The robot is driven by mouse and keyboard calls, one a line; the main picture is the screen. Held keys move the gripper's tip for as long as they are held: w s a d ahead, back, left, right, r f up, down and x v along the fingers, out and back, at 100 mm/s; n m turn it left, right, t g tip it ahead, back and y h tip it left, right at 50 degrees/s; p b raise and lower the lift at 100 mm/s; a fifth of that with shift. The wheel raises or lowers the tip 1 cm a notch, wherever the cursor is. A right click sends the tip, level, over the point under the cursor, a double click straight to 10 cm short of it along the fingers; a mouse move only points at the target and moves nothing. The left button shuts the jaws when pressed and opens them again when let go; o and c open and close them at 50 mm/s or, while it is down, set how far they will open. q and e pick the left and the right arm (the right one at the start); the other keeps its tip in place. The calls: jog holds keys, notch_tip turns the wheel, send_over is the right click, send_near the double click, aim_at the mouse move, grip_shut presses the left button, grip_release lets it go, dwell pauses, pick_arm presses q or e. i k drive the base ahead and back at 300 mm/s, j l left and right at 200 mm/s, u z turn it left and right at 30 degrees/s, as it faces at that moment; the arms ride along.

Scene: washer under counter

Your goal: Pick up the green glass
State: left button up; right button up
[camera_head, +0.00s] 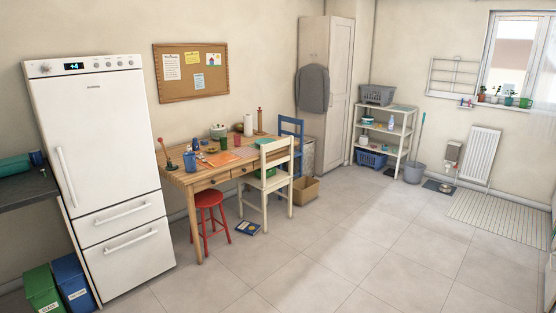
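A small green glass (224,143) appears to stand upright on the wooden table (190,180), near the middle of its top. It is far away and small in the head view, so its details are hard to tell. A red cup (238,140) stands just to its right, and a pale bowl (218,131) is behind it. Neither of my grippers is in view.
A red stool (209,199), a cream chair (271,172) and a blue book (248,228) are by the table's front. A cardboard box (304,190) lies right of the chair. A white fridge (97,140) stands left. The tiled floor (320,250) in front is clear.

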aim_at(224, 140)
jog(key=i, duration=3.95)
jog(key=i+u, duration=0.25)
jog(key=i, duration=0.25)
jog(key=i+l+u, duration=0.2)
jog(key=i, duration=0.35)
